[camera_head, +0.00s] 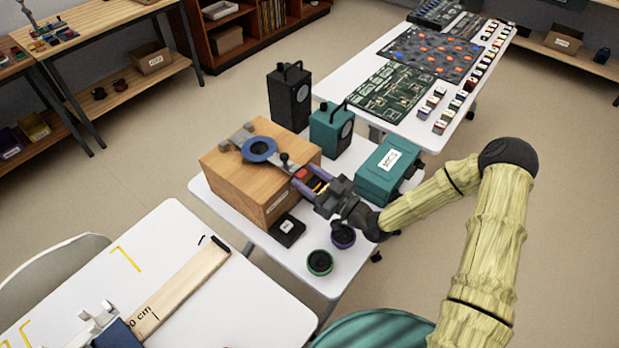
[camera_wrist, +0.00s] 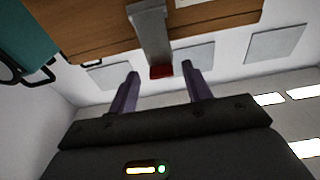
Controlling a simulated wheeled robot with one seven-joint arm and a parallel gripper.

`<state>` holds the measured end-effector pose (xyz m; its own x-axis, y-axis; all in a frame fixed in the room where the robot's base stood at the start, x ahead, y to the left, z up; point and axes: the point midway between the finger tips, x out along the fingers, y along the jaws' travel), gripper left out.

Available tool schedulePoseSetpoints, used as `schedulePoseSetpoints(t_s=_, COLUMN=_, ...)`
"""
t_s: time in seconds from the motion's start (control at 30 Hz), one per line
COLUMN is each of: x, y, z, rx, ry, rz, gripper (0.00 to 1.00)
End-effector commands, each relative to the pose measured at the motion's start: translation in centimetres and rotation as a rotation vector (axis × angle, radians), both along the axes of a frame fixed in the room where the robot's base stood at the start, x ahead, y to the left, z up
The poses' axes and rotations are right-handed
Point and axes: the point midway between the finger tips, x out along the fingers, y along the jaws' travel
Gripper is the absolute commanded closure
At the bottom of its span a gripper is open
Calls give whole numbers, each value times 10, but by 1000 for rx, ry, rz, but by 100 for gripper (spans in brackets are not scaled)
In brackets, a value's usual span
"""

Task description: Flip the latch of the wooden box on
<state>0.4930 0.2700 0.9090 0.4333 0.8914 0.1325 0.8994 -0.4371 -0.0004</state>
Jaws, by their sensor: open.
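The wooden box (camera_head: 235,183) stands on a white table in the head view, with a blue ring (camera_head: 259,150) on its top. A grey latch bar (camera_head: 284,166) runs from the ring toward the box's right edge and ends in a red tip. In the wrist view the grey bar (camera_wrist: 150,30) reaches down from the box's wooden surface (camera_wrist: 85,32), and its red tip (camera_wrist: 161,72) appears between my fingertips. My gripper (camera_head: 303,178) is open at the box's right edge, its purple fingers apart on either side of the tip. I cannot tell whether they touch it.
A black speaker (camera_head: 289,98) and a teal speaker (camera_head: 331,130) stand behind the box. A teal case (camera_head: 388,170) is to the right. A small black box (camera_head: 287,230), a green-rimmed cup (camera_head: 320,262) and a purple cup (camera_head: 343,236) sit in front.

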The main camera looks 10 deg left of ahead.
Motion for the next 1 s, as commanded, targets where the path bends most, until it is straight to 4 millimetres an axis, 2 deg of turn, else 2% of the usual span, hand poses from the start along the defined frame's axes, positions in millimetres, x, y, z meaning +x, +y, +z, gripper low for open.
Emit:
schedulePoseSetpoints(t_s=0.17, x=0, y=0, z=15, rx=-1, ry=-4, rz=0, gripper=51)
schedulePoseSetpoints(t_s=0.6, x=2, y=-1, z=82, rx=0, ry=-5, rz=-2, gripper=51)
schedulePoseSetpoints(t_s=0.8, x=1, y=1, z=97, rx=0, ry=-2, rz=1, gripper=51)
schedulePoseSetpoints(t_s=1.0, x=1, y=1, z=99, rx=1, ry=-1, rz=2, gripper=51)
